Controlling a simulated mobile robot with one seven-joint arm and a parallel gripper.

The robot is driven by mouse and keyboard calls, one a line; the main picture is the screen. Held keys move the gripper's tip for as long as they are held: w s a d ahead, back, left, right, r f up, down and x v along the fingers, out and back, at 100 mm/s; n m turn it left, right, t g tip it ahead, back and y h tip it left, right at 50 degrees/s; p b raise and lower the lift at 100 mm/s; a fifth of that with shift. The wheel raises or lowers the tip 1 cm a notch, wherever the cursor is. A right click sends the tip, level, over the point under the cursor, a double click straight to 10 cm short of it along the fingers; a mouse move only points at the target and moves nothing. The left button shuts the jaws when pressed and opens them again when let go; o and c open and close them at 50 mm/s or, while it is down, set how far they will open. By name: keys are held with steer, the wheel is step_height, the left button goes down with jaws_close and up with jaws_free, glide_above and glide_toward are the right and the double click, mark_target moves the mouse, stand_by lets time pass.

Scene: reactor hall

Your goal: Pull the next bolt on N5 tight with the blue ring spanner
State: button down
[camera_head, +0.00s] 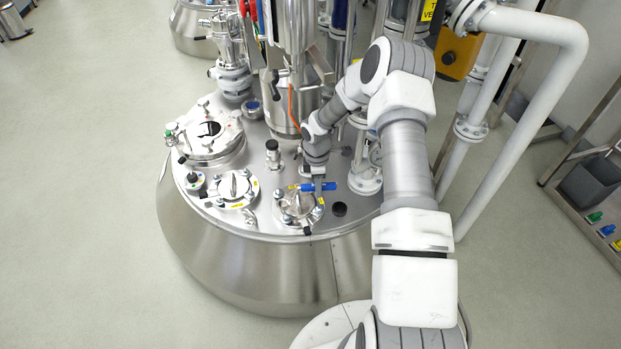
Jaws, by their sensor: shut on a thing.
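The blue ring spanner (325,186) lies roughly level above the far edge of a round flanged cover (297,208) on the vessel top. My gripper (316,180) reaches down from behind and is shut on the spanner. The cover has a raised handle, bolts around its rim and small yellow tags. The tags are too small to read, so I cannot tell for sure that this is N5. A dark bolt (307,230) shows at its near rim. The spanner's left end is near the cover's far bolts; whether its ring sits around one is hidden.
A similar flanged cover (234,188) stands to the left, with a larger manway (208,135) behind it. A steel column (284,100) and a glass-walled pipe stand behind. White pipes (540,27) rise at the right. A rack with coloured items (606,230) is far right.

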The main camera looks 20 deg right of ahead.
steer(key=shift+s+d+n, duration=0.2)
steer(key=shift+s+n, duration=0.15)
steer(key=shift+n, duration=0.25)
steer(key=shift+f, duration=0.25)
step_height(320, 180, down, 4)
steer(key=b, duration=0.2)
steer(key=shift+b, duration=0.4)
steer(key=shift+s+f, duration=0.15)
steer(key=shift+f, duration=0.05)
steer(key=s+a+m+b, duration=0.1)
steer(key=s+a+m, duration=0.3)
steer(key=s+m, duration=0.4)
steer(key=r+p, duration=0.1)
steer(key=w+r+p, duration=0.1)
steer(key=r, duration=0.1)
steer(key=r+p, duration=0.1)
steer(key=shift+w+d+r, duration=0.2)
steer(key=shift+d+r, duration=0.1)
steer(key=shift+r, duration=0.1)
